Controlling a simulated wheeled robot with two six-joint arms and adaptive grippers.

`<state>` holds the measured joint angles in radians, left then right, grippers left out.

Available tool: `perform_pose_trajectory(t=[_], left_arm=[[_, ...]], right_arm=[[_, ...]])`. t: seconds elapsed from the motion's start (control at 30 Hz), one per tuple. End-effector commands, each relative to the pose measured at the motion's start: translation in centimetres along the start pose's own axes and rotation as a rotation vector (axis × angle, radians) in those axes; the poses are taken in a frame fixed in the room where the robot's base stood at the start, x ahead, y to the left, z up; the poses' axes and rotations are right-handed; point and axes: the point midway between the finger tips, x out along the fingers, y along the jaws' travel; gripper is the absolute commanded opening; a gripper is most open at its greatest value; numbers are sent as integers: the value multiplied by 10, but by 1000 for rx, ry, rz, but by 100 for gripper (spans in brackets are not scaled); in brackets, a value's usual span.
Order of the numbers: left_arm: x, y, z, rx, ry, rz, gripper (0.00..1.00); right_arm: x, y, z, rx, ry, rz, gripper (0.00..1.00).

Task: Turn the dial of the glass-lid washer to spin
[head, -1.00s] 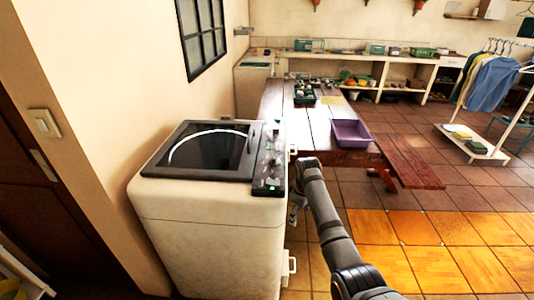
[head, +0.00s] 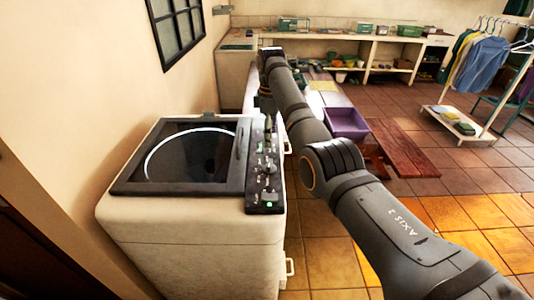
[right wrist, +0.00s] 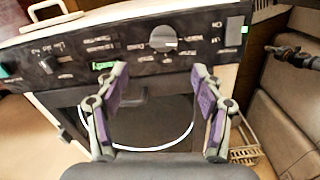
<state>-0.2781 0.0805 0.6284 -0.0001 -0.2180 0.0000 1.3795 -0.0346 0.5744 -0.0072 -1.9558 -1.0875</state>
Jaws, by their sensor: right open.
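The glass-lid washer (head: 190,235) stands at the left of the head view, its dark glass lid (head: 185,155) shut. Its black control panel (head: 262,187) runs along the lid's right side. In the right wrist view, the round grey dial (right wrist: 163,38) with a pale mark sits on the panel (right wrist: 85,47). My right gripper (right wrist: 160,70) is open, its purple-padded fingers spread. The dial appears just beyond the gap between the fingertips, not gripped; contact cannot be told. In the head view, the right gripper (head: 268,122) is small and dark above the panel's far end. My left gripper is not in view.
A clothes rack (head: 487,75) is at the far right. The wall is close on the washer's left. Tiled floor is open at the right.

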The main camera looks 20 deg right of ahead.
Motion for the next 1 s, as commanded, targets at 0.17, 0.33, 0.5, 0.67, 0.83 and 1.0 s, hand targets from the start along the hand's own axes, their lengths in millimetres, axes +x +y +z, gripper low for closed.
perform_pose_trajectory(t=[0.17, 0.33, 0.5, 0.67, 0.83, 1.0], left_arm=[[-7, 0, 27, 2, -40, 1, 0], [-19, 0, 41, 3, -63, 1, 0], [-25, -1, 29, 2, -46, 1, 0], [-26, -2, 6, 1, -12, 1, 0], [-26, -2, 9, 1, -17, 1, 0], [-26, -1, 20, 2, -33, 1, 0]], right_arm=[[17, 0, 0, 1, -1, -2, 68], [53, -1, 0, 2, -1, -3, 68], [85, 0, 0, 2, 0, -1, 68], [101, 0, 0, 2, 1, 1, 68], [106, 0, 0, 3, 1, 2, 68], [106, 0, 0, 3, 1, 2, 62]])
